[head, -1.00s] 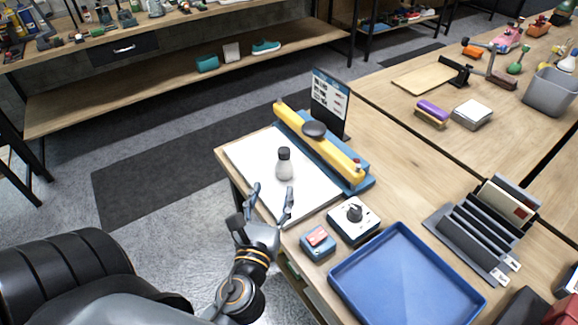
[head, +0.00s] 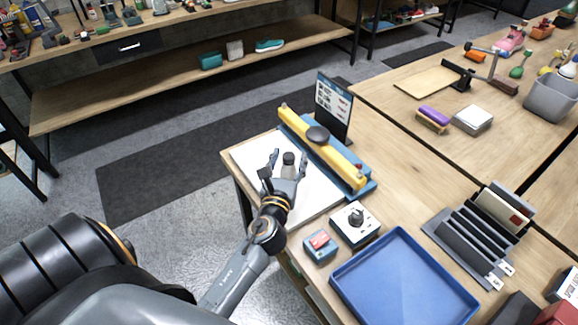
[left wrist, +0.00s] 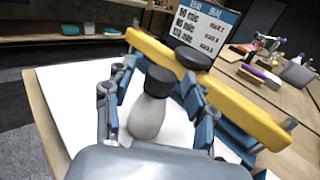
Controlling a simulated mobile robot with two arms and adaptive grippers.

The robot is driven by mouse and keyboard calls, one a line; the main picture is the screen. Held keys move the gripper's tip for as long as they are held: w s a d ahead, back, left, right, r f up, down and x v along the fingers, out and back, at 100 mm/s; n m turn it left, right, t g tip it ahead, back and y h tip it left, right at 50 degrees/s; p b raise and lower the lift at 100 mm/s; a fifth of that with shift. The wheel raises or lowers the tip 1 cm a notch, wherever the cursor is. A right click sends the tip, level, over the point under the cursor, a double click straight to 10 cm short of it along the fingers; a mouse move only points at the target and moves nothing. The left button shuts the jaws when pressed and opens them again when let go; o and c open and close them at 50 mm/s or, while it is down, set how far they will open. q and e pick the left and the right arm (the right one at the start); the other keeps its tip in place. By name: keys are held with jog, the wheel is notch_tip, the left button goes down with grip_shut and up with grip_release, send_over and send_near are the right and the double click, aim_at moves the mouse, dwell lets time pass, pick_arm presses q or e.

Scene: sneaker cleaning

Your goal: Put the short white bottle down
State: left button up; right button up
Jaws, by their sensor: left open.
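The short white bottle (head: 288,167) has a dark cap and stands upright on the white sheet (head: 322,197) of the press-like device. In the left wrist view the bottle (left wrist: 149,107) stands between the two fingers of my left gripper (left wrist: 155,100). Gaps show between the fingers and the bottle. My left gripper (head: 287,165) is open around the bottle in the head view and partly hides its lower body. My right gripper is not in view.
The yellow bar (head: 322,147) with a dark knob lies just behind the bottle, and a sign (head: 333,104) stands behind it. A small dial box (head: 355,222), a blue-and-red box (head: 320,245) and an empty blue tray (head: 403,283) stand in front.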

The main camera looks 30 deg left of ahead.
pick_arm(q)
jog(key=shift+w+a, duration=0.1)
jog(key=shift+w, duration=0.1)
grip_shut()
